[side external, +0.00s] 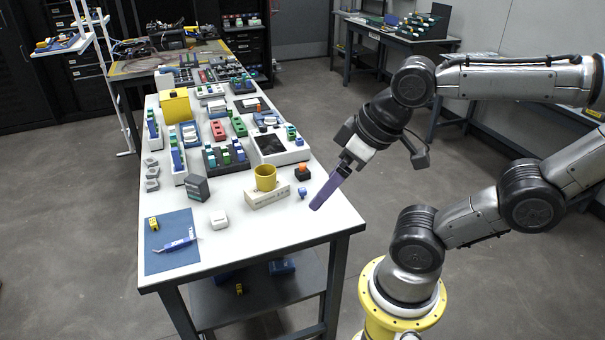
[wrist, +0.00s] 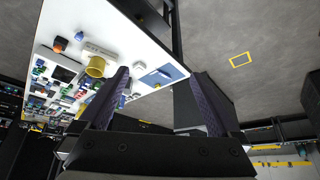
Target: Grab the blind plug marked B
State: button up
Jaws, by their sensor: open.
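I cannot read a letter B on any piece, so I cannot tell which thing is the blind plug marked B. A small blue piece (side external: 302,192) stands on the white table near its right edge; it also shows in the wrist view (wrist: 79,36). Several small grey pieces (side external: 152,172) lie in a row at the table's left edge. My gripper (side external: 317,206) has purple fingers and hangs tilted at the table's right edge, just right of the blue piece. In the wrist view the two fingers (wrist: 162,73) are apart with nothing held between them.
A yellow cup (side external: 265,178) is at a pale labelled block (side external: 268,196). A black block with an orange top (side external: 303,172) is behind the blue piece. A blue mat (side external: 160,256) is at the front left. The white table's (side external: 290,232) front right is clear.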

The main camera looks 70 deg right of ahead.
jog(key=w+d+r+m, duration=0.3)
jog(key=w+r+m, duration=0.5)
jog(key=w+r, duration=0.15)
jog(key=w+d+f+m+g+h, duration=0.1)
jog(key=w+d+m+g, duration=0.1)
jog(key=w+d+m, duration=0.65)
jog(key=m+g+y, duration=0.1)
jog(key=m+g, duration=0.3)
jog(key=m, duration=0.1)
send_over(303, 164)
notch_tip(303, 164, down, 22)
jog(key=shift+n, duration=0.25)
jog(key=f, duration=0.7)
jog(key=shift+w+a+f, duration=0.1)
jog(key=shift+w+f, duration=0.15)
jog(key=shift+s+f, duration=0.2)
jog(key=shift+f, duration=2.5)
